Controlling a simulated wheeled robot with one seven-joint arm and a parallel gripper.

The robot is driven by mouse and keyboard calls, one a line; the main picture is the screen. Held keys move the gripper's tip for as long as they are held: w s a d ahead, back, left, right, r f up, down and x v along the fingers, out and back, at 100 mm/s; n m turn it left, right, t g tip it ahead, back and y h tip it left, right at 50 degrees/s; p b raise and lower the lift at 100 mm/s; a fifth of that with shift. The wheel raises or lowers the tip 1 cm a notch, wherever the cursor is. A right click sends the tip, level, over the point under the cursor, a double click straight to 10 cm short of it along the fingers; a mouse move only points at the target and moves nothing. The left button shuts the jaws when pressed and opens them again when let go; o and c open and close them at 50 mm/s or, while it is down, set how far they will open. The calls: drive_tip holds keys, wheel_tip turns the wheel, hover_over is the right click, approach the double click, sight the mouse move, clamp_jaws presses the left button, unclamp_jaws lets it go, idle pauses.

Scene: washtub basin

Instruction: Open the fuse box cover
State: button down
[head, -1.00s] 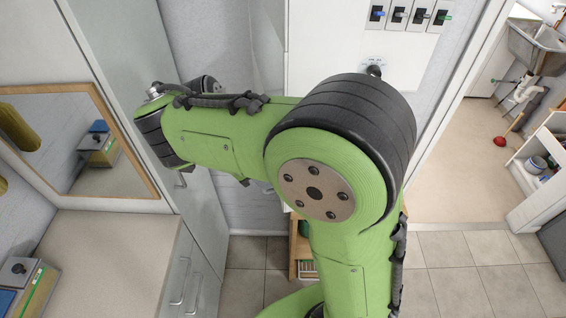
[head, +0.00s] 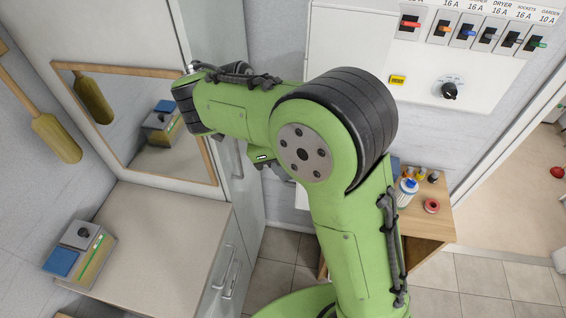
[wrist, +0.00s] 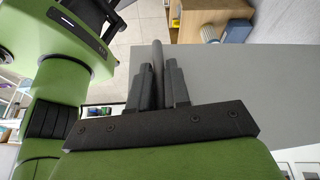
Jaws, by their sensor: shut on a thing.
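The fuse box (head: 427,72) is a white wall panel at the top right of the head view, with a row of labelled breakers showing uncovered. A plain white panel (head: 347,52) adjoins it on the left; I cannot tell whether this is its cover. My gripper (wrist: 158,85) shows in the wrist view, its dark fingers shut on a slim grey bar-like handle (wrist: 158,55). A broad grey panel (wrist: 250,85) extends beside the handle; their join is hidden.
A wooden stand (head: 430,222) with bottles and a red ring is right of my arm. A counter (head: 160,235) with a small switch box (head: 82,250) is at the left, below a mirror (head: 150,125). A tall grey cabinet (head: 222,40) stands behind my forearm.

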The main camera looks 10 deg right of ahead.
drive_tip(key=c, duration=1.2)
unclamp_jaws()
drive_tip(key=shift+o, duration=0.2)
drive_tip(key=p+v, duration=0.6)
drive_tip(key=v, duration=0.1)
drive_tip(key=shift+r, duration=0.35)
drive_tip(key=shift+f, duration=0.1)
